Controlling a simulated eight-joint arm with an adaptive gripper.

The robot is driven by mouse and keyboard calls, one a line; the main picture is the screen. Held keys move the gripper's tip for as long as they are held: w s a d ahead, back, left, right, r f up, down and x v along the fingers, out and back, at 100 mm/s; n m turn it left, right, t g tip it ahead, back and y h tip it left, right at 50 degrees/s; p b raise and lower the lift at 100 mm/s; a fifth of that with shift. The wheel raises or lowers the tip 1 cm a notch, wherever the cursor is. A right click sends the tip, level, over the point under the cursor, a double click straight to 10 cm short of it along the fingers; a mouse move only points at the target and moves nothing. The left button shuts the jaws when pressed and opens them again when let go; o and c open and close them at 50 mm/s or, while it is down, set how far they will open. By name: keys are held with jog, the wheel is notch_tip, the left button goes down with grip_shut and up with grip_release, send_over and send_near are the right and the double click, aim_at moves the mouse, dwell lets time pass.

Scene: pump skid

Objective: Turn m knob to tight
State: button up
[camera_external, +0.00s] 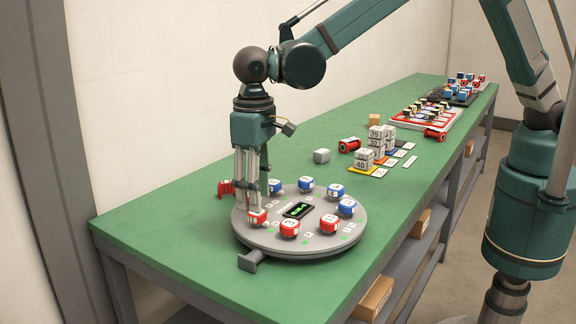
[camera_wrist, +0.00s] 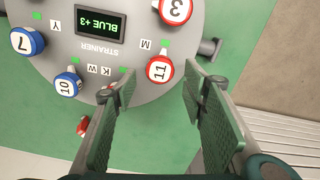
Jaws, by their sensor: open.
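A round grey turntable panel (camera_external: 266,238) carries red and blue numbered knobs around a display (camera_external: 298,209). In the wrist view the display (camera_wrist: 101,22) reads BLUE +3. The M label (camera_wrist: 146,44) sits beside the red knob numbered 11 (camera_wrist: 160,69). That knob also shows in the outside view (camera_external: 257,219). My gripper (camera_external: 252,207) points down over the panel's left side. In the wrist view my gripper (camera_wrist: 157,86) is open, its fingers on either side of the knob 11, apart from it. A red knob between the other labels is partly hidden by the left finger.
A red knob 3 (camera_wrist: 176,9) and blue knobs 10 (camera_wrist: 68,85) and 7 (camera_wrist: 27,41) stand nearby. A red part (camera_external: 226,188) lies left of the panel. A grey cube (camera_external: 321,156) and stacked numbered blocks (camera_external: 363,160) stand farther back.

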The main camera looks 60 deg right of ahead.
notch_tip(320, 180, up, 8)
dwell(0.5)
jog(key=shift+r, duration=0.1)
dwell(0.4)
jog(key=d+r+t, duration=0.1)
jog(key=d+r, duration=0.4)
jog(key=d, duration=0.8)
jog(key=w+d+r+m+t+y, duration=0.1)
jog(key=d+r, duration=0.5)
jog(key=d, duration=0.8)
jog(key=d+r+t, duration=0.1)
jog(key=d+r, duration=0.4)
jog(key=d, duration=0.8)
jog(key=s+d+f+t, duration=0.1)
jog(key=s+d, duration=0.5)
jog(key=d, duration=0.4)
jog(key=s+d+f+m+t, duration=0.1)
jog(key=s+d+f, duration=0.1)
jog(key=s+d, duration=0.5)
jog(key=s+d+f+t+h, duration=0.1)
jog(key=s+d+f+t, duration=0.1)
jog(key=s+d, duration=0.5)
jog(key=shift+d+f, duration=0.15)
jog(key=shift+d, duration=2.65)
